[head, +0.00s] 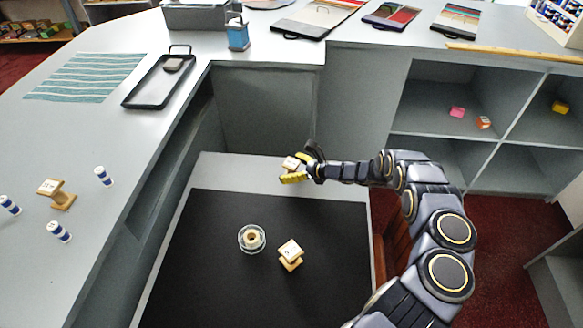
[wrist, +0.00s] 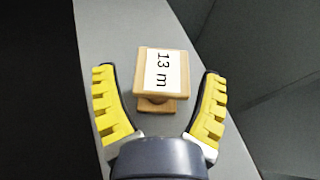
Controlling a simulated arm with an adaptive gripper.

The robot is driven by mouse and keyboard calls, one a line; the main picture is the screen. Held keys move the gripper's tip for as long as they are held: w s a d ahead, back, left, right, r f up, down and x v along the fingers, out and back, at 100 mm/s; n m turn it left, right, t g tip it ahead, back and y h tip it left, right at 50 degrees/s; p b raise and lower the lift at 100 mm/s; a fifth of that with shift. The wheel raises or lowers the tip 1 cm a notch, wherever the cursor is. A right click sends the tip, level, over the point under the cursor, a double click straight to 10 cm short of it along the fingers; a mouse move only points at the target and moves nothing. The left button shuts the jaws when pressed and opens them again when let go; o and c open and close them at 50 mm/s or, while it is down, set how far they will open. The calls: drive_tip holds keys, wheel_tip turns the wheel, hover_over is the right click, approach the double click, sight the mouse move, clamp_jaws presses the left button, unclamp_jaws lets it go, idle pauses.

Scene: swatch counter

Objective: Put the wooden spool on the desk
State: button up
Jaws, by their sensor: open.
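A wooden spool (wrist: 160,74) with a white label reading "13 m" is between the spread yellow fingers of my gripper (wrist: 158,100), with gaps on both sides. In the head view the spool (head: 291,162) is partly hidden by my open gripper (head: 297,170). It appears to stand on the pale strip at the back of the low desk (head: 230,172), beyond the black mat. Another wooden spool (head: 290,252) with a label stands on the mat.
A clear round dish (head: 243,247) holding a pale ring-shaped item sits on the black mat (head: 210,290). Open shelves (head: 440,135) are at right. Much of the mat is clear.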

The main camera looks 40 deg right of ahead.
drive_tip(key=v, duration=1.2)
drive_tip(key=shift+r, duration=0.15)
drive_tip(key=shift+w+d+r, duration=0.1)
drive_tip(key=shift+w, duration=0.05)
drive_tip(key=w+d+r+m+g+h, duration=0.45)
drive_tip(key=d+r+m+h, duration=0.5)
drive_tip(key=r+m, duration=0.3)
drive_tip(key=s+a+r+m+g+h, duration=0.4)
drive_tip(key=a+r+m, duration=0.6)
drive_tip(key=r+m, duration=0.3)
drive_tip(key=s+a+m+g+y, duration=0.2)
drive_tip(key=s+a+m, duration=0.3)
drive_tip(key=a, duration=0.6)
drive_tip(key=s+a+m+g+y, duration=0.1)
drive_tip(key=s+a+m+y, duration=0.2)
drive_tip(key=s+a, duration=0.7)
drive_tip(key=s+a+f+m+g+y, duration=0.1)
drive_tip(key=s+a+m+g+y, duration=0.1)
drive_tip(key=s+a+m, duration=0.5)
drive_tip(key=s+a+y, duration=0.1)
drive_tip(key=a, duration=0.4)
drive_tip(key=shift+s+a+g, duration=0.2)
drive_tip(key=shift+a+g, duration=0.1)
drive_tip(key=shift+g, duration=0.05)
